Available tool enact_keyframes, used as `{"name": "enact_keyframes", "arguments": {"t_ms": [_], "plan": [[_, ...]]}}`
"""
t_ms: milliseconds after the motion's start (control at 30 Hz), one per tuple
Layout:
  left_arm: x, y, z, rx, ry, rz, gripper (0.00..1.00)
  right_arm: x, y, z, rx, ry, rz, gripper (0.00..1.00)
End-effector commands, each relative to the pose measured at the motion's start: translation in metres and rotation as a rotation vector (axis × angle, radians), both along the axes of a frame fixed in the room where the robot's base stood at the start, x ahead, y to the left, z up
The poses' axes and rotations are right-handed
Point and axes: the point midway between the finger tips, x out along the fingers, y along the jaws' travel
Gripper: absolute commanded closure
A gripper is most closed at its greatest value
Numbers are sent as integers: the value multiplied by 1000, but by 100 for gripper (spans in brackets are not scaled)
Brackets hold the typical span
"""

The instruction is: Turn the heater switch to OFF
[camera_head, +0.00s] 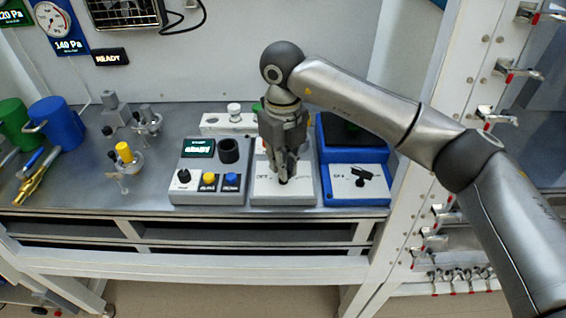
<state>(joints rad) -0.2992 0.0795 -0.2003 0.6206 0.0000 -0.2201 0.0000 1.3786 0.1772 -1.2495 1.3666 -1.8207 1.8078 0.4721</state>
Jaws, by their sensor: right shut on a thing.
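The heater switch, a dark knob (283,180) on a grey box (264,196) with a white face, is in the head view, right of centre on the bench. "OFF" is printed on the face left of the knob. My right gripper (284,174) points down from above and is shut on the knob. The fingers hide most of the knob, so I cannot tell which way it points. My left gripper is not in view.
A grey box (176,196) with a display, knob and two buttons stands close on the left.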

Motion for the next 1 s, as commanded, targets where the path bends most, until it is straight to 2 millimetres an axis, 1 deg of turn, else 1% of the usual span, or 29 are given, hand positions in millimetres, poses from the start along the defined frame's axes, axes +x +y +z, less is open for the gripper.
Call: {"name": "enact_keyframes", "arguments": {"t_ms": [67,100,233,533,667,767,1000], "plan": [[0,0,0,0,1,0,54,1,0,1,2,-2,-1,100],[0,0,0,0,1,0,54,1,0,1,2,-2,-1,86],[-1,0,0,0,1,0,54,1,0,1,1,-2,-2,69],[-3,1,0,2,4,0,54,0,0,1,1,-1,-2,68],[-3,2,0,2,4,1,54,1,0,9,2,-2,-2,68],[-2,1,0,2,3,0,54,1,0,25,1,-4,-2,68],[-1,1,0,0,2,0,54,1,0,76,1,-5,-2,68]]}}
